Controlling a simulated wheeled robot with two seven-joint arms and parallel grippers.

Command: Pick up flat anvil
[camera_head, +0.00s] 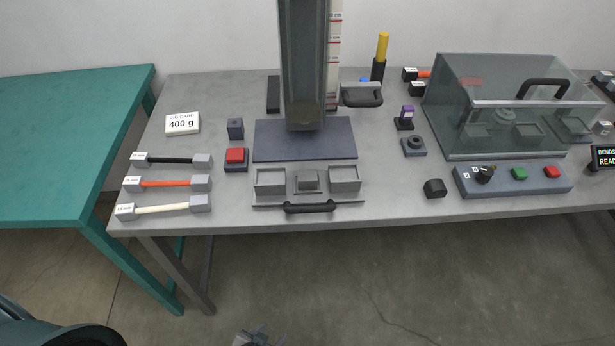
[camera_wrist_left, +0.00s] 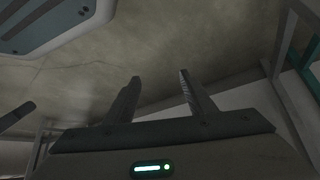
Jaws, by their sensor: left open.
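I cannot tell for certain which piece is the flat anvil. Small candidate pieces on the grey table are a dark upright block (camera_head: 235,128) left of the tower, a low black block (camera_head: 434,188) near the front edge, a grey block with a round top (camera_head: 414,145), and a purple-topped piece (camera_head: 405,117). My left gripper (camera_head: 258,336) shows at the bottom edge of the head view, below and in front of the table, away from all of these. In the left wrist view its two fingers (camera_wrist_left: 160,95) are apart with nothing between them. My right gripper is not in view.
A tall tower (camera_head: 304,60) stands on a dark plate (camera_head: 270,140), with a handled tray (camera_head: 310,205) in front. A clear-walled box (camera_head: 500,135) and button panel (camera_head: 540,187) are at right. Cable samples (camera_head: 165,183) lie left. A green table (camera_head: 60,150) adjoins.

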